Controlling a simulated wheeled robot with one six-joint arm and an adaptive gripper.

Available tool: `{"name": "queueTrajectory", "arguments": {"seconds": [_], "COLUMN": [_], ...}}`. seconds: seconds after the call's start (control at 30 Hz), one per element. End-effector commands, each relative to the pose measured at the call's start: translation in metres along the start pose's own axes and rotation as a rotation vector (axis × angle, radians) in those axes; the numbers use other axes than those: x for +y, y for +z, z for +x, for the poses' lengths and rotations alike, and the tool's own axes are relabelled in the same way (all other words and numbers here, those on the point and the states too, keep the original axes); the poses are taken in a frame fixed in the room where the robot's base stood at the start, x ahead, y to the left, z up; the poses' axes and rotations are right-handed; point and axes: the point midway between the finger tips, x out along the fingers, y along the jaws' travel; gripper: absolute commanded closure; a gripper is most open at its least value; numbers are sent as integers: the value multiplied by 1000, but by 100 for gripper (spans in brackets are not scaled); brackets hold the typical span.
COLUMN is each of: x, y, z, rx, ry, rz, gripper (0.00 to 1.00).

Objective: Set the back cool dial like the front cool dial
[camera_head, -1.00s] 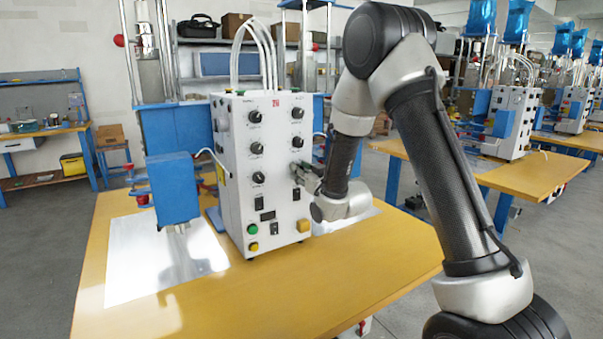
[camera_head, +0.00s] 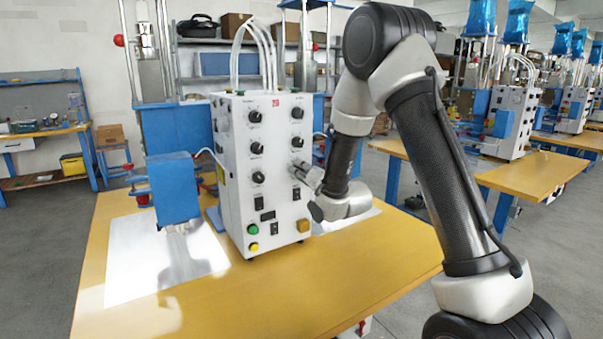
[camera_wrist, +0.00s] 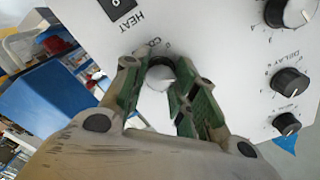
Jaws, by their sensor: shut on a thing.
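The white control box (camera_head: 240,215) stands on the yellow table with two columns of black dials. My gripper (camera_head: 294,168) is at the lowest dial of the right column, which its fingers hide in the head view. In the wrist view my gripper (camera_wrist: 161,85) has its green-padded fingers on both sides of a cool dial (camera_wrist: 158,78), shut on it. The label beside it starts "CO"; the rest is covered. The lowest dial of the left column (camera_head: 258,178) is in plain view and untouched. The labels are too small to read in the head view.
A switch (camera_wrist: 117,5) marked HEAT and a dial (camera_wrist: 290,82) marked DELAY are near the held dial. A blue press head (camera_head: 174,188) stands left of the box. The front of the yellow table (camera_head: 270,300) is clear.

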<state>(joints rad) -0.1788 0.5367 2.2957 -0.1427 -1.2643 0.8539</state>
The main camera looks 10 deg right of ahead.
Motion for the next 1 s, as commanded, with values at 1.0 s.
{"name": "queueTrajectory", "arguments": {"seconds": [1.0], "x": [1], "y": [-1], "z": [0], "rx": [4], "ry": [1], "rz": [486], "gripper": [96]}}
